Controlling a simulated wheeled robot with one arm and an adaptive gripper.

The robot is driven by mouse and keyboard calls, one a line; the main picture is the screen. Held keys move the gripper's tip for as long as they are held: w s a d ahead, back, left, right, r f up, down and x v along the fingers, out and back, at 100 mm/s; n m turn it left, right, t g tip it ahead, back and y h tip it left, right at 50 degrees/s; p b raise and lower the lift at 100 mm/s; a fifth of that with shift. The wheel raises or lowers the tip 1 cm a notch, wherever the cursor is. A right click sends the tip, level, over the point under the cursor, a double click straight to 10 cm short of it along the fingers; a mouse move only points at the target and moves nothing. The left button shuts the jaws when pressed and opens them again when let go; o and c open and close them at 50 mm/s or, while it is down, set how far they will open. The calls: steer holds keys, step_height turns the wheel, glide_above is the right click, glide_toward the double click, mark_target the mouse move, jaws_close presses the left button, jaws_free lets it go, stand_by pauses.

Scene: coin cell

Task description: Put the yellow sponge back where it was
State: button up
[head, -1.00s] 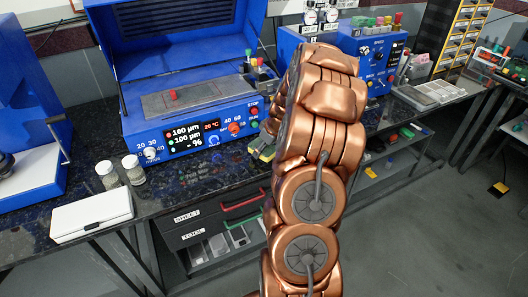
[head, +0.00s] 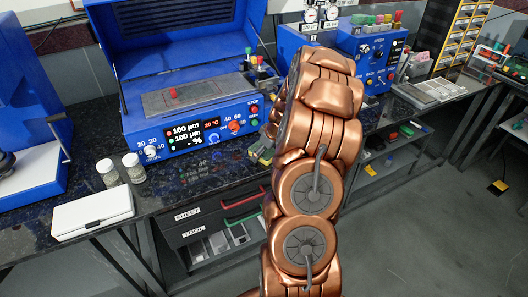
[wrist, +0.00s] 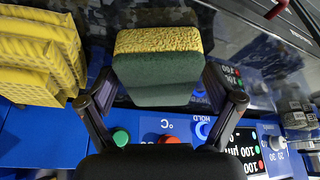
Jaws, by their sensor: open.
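In the wrist view a sponge (wrist: 157,66) with a yellow top layer and a dark green layer lies between the spread fingers of my gripper (wrist: 160,84). My gripper is open, and I cannot tell whether either finger touches the sponge. A stack of yellow, dimpled pieces (wrist: 38,55) is at the left of the wrist view, beside the left finger. In the head view a small yellow-green patch (head: 261,153) shows at the bench edge beside my arm. My arm hides the gripper there.
The blue coating machine (head: 195,125) with a display and knobs stands behind the bench edge. A second blue machine (head: 375,55) is to the right. Two jars (head: 120,172) and a white box (head: 92,213) stand at the left. Drawers (head: 205,212) are below.

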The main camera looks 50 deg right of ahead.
steer(key=b+v, duration=0.2)
steer(key=v, duration=1)
steer(key=shift+r, duration=0.2)
steer(key=s+a+r+g+y, duration=0.1)
steer(key=s+a+r+g, duration=0.15)
steer(key=a, duration=1.05)
steer(key=s+a+r+g, duration=0.1)
steer(key=s+a+r, duration=0.15)
steer(key=a, duration=1.15)
steer(key=s+a+g, duration=0.1)
steer(key=s+a, duration=0.2)
steer(key=s, duration=0.3)
steer(key=s+a+g, duration=0.1)
steer(key=s+a, duration=0.3)
steer(key=s, duration=0.3)
steer(key=s+a+f+g+h, duration=0.1)
steer(key=s+a, duration=0.2)
steer(key=s, duration=0.4)
steer(key=shift+s+a+m, duration=0.15)
steer(key=shift+a+m, duration=0.15)
steer(key=shift+a, duration=0.05)
